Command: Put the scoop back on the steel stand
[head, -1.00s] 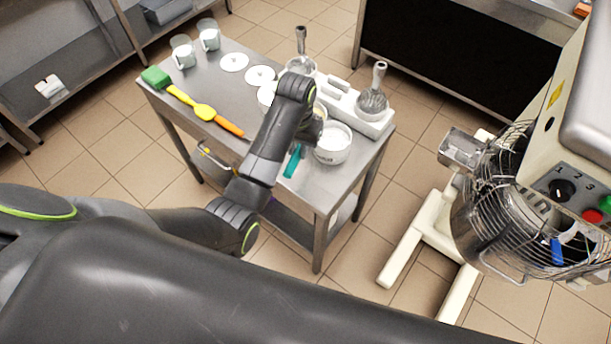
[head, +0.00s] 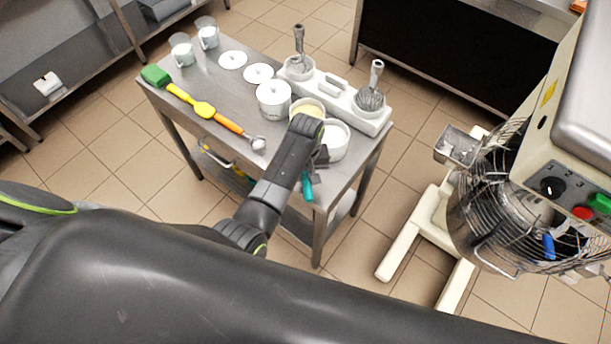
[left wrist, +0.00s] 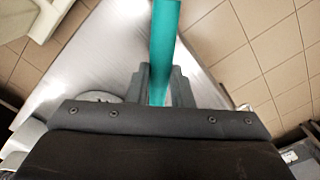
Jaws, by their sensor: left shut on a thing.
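My left gripper (left wrist: 160,88) is shut on a teal handle (left wrist: 164,45), which runs up out of the left wrist view between the fingers. In the head view the teal handle (head: 307,187) shows below my left wrist, by the front right end of the steel table (head: 318,193). The far end of the held tool is hidden, so I cannot tell its shape. A round metal scoop head (head: 258,144) lies on the table, in line with an orange handle (head: 228,123). My right gripper is not in view.
White tubs (head: 273,101) and a white holder with whisks (head: 340,97) fill the table's right and back. A green brush (head: 155,76), white lids (head: 232,60) and clear cups (head: 182,52) are at the left. A mixer with a wire guard (head: 515,225) stands to the right.

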